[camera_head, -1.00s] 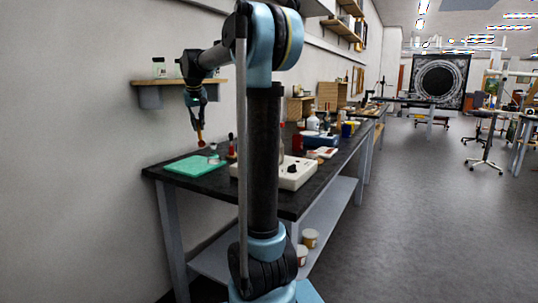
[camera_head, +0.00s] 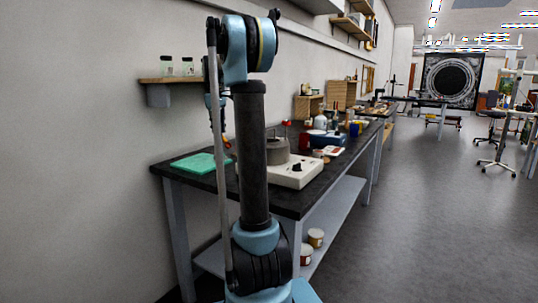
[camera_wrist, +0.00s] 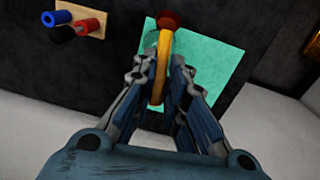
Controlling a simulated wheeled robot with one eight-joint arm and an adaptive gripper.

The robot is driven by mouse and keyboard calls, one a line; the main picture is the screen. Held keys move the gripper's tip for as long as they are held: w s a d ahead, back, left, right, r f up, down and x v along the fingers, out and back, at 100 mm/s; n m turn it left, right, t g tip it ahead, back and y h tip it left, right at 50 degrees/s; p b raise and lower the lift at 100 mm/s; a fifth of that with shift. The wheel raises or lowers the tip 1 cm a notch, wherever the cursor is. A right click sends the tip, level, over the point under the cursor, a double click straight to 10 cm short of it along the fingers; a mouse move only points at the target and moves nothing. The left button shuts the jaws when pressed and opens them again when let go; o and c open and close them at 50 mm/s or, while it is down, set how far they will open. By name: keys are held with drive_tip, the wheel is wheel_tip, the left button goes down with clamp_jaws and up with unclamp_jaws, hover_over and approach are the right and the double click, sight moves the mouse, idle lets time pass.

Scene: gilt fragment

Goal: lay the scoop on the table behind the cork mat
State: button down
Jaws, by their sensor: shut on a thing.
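My gripper (camera_wrist: 160,95) is shut on a slim yellow-orange thing with a dark red rounded end (camera_wrist: 164,55), which I take to be the scoop. In the wrist view it stands out beyond the fingertips, over a green mat (camera_wrist: 215,60). In the head view my gripper is partly hidden behind my own arm, and the red end of the held thing (camera_head: 227,144) shows above the table, near the right side of the green mat. I cannot make out a cork mat for certain.
A tan block (camera_wrist: 92,24) with blue and red handled tools lies at upper left in the wrist view. A white box with a knob (camera_head: 298,172) bears a grey round pot (camera_head: 276,150). Bottles and boxes crowd the table (camera_head: 285,200) farther back. A wall shelf (camera_head: 165,80) holds jars.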

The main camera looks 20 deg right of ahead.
drive_tip(key=w+d+f+n+t+h, duration=0.2)
drive_tip(key=w+d+n+t+h, duration=0.15)
drive_tip(key=d+n, duration=0.75)
drive_tip(key=w+d+f+n+t+h, duration=0.2)
drive_tip(key=w+d+n+h, duration=0.3)
drive_tip(key=d, duration=1.1)
drive_tip(key=shift+n+y, duration=0.7)
drive_tip(key=shift+y, duration=0.15)
drive_tip(key=f, duration=0.9)
drive_tip(key=shift+s+a, duration=0.15)
drive_tip(key=shift+s, duration=0.05)
drive_tip(key=shift+s+f, duration=0.2)
drive_tip(key=shift+f, duration=0.35)
drive_tip(key=shift+s+a, duration=0.1)
drive_tip(key=c, duration=1.9)
unclamp_jaws()
drive_tip(key=o, duration=0.3)
drive_tip(key=shift+s+r, duration=0.1)
drive_tip(key=shift+s, duration=0.05)
